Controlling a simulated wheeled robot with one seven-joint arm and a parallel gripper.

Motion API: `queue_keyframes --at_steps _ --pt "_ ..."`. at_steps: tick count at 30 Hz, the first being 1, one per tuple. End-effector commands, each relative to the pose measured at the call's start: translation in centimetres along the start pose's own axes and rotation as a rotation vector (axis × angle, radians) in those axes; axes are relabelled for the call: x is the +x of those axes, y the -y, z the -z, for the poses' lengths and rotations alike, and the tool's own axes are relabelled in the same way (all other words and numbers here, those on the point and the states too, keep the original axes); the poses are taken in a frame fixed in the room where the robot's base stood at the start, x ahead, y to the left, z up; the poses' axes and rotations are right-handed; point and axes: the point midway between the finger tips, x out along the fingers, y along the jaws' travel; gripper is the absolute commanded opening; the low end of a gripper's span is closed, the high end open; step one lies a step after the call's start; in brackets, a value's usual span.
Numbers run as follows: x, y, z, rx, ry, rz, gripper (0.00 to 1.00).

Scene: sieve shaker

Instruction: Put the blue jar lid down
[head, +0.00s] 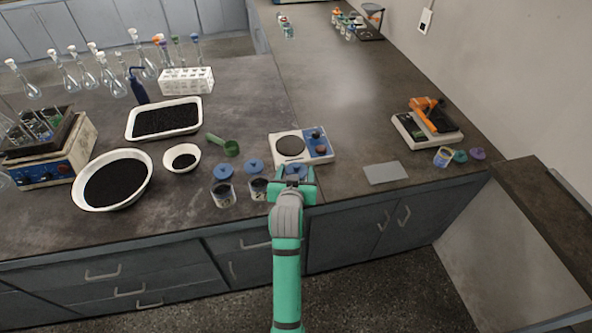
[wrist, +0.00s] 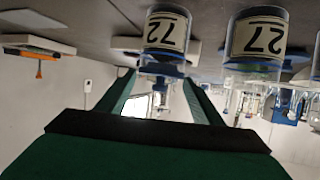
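My gripper (head: 293,184) is at the front of the bench, left of the grey plate. Its two fingers stand on either side of a blue jar lid (head: 297,171) and appear shut on it. In the wrist view, which is upside down, a blue band, apparently the lid (wrist: 161,70), shows between the fingertips. A clear jar with a number label (wrist: 165,30) is in line with it. Whether lid and jar touch is unclear. Two open jars with dark contents stand left of my gripper, the nearer one (head: 258,190) and the farther one (head: 223,194).
Two other blue lids (head: 254,167) (head: 220,172) lie behind the open jars. A balance (head: 318,142) stands just behind my gripper. The grey plate (head: 386,173) lies to the right, with bare bench around it. A green scoop (head: 229,147) and white bowl (head: 182,159) are left.

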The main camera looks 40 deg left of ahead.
Motion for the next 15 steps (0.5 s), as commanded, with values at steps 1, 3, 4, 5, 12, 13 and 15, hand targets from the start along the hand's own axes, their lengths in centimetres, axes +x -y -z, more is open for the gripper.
queue_keyframes --at_steps 1,3,4,5,12,13,15 --pt "0.0 -0.1 0.0 0.0 -0.001 -0.001 0.73" --pt "0.0 -0.1 0.0 0.0 0.0 -0.001 0.73" --pt "0.0 -0.1 0.0 0.0 0.0 -0.001 0.73" --pt "0.0 -0.1 0.0 0.0 0.0 -0.001 0.73" --pt "-0.1 0.0 0.4 0.0 -0.001 0.0 0.73" --pt "-0.2 0.0 0.6 0.0 -0.001 0.0 0.73" --pt "-0.6 0.0 1.1 0.0 -0.002 0.0 0.73"
